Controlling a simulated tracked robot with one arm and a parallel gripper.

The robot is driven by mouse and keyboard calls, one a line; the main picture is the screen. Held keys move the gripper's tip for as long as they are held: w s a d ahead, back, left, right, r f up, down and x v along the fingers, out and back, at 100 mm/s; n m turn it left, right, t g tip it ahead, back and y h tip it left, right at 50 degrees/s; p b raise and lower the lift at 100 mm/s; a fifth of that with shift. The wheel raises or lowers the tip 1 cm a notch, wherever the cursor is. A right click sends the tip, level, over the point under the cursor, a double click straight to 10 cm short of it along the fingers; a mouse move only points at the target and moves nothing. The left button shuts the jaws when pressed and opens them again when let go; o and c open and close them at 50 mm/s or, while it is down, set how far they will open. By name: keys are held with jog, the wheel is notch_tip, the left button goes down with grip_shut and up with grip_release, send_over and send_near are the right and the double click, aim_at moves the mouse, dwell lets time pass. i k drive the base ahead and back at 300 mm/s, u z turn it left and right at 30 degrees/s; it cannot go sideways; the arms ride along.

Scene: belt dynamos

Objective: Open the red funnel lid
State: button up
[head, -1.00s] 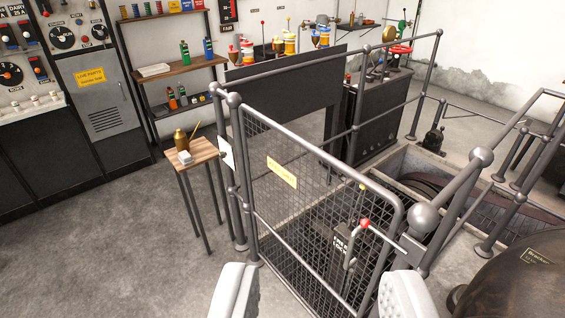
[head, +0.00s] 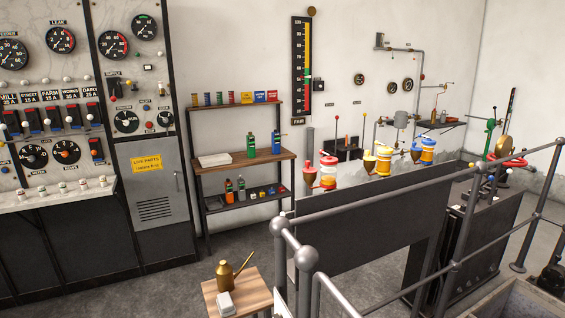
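My gripper is not in view.
Grey railings (head: 420,200) with ball joints cross the front, between me and the bench's dark panel (head: 370,240). A small wooden table (head: 255,297) with a brass oil can (head: 228,273) stands at the front. Grey floor shows left of it.

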aim_at(308, 170)
jog(key=u, duration=0.1)
jog(key=i, duration=0.1)
jog(key=z, duration=0.2)
jog(key=k, duration=0.55)
jog(key=u, duration=0.4)
jog(key=i, duration=0.6)
jog(key=u, duration=0.45)
jog(key=i, duration=1.3)
jog(key=z, duration=0.5)
jog(key=i, duration=0.65)
jog(key=z, duration=0.4)
